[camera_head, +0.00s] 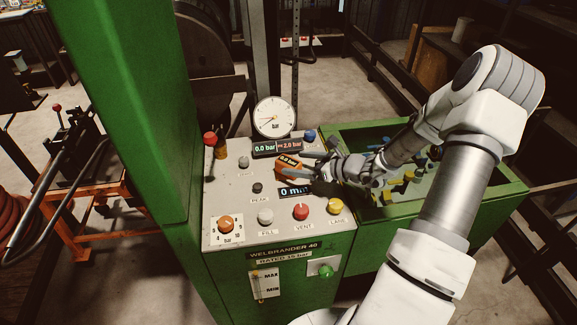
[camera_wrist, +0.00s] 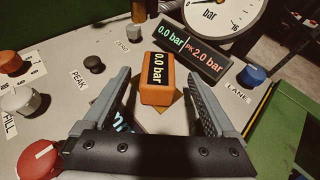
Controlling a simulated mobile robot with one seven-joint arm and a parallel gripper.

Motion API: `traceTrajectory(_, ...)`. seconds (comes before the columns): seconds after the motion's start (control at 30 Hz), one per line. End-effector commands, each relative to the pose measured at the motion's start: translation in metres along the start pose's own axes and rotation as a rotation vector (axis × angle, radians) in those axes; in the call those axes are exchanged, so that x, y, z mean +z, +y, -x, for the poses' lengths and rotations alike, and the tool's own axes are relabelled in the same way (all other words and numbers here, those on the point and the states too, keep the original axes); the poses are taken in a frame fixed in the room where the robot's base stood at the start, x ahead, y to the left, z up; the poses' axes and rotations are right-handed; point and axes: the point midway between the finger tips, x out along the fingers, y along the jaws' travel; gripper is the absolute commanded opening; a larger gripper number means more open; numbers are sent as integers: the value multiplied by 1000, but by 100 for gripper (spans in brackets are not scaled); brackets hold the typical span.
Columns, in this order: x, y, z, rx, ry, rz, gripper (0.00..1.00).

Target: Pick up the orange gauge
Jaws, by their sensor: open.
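The orange gauge (camera_head: 289,166) is a small box with a dark display reading 0.0 bar. It sits on the grey top panel (camera_head: 232,190) of the green machine, in front of the dual bar display. In the wrist view the orange gauge (camera_wrist: 157,82) is near the middle, just ahead of and between the fingers. My gripper (camera_head: 312,164) is open, coming in from the right beside the gauge. In the wrist view my gripper (camera_wrist: 162,82) has one finger on each side, with a gap to the gauge. The gauge's underside is hidden.
A round dial (camera_head: 274,118) and a black display (camera_head: 277,147) stand behind the gauge. Red VENT (camera_head: 301,211), white FILL (camera_head: 265,216), yellow (camera_head: 336,205) and blue (camera_head: 309,135) knobs surround it. A green bin (camera_head: 470,200) with several small parts lies to the right.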

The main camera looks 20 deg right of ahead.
Motion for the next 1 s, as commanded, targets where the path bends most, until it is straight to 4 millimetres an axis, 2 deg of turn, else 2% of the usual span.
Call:
traceTrajectory(0.2,-3,3,-30,3,0,-1,91)
traceTrajectory(0.5,-2,2,-35,1,0,0,91)
traceTrajectory(0.57,-2,2,-35,1,0,0,82)
traceTrajectory(1.0,-3,2,-35,1,0,0,3)
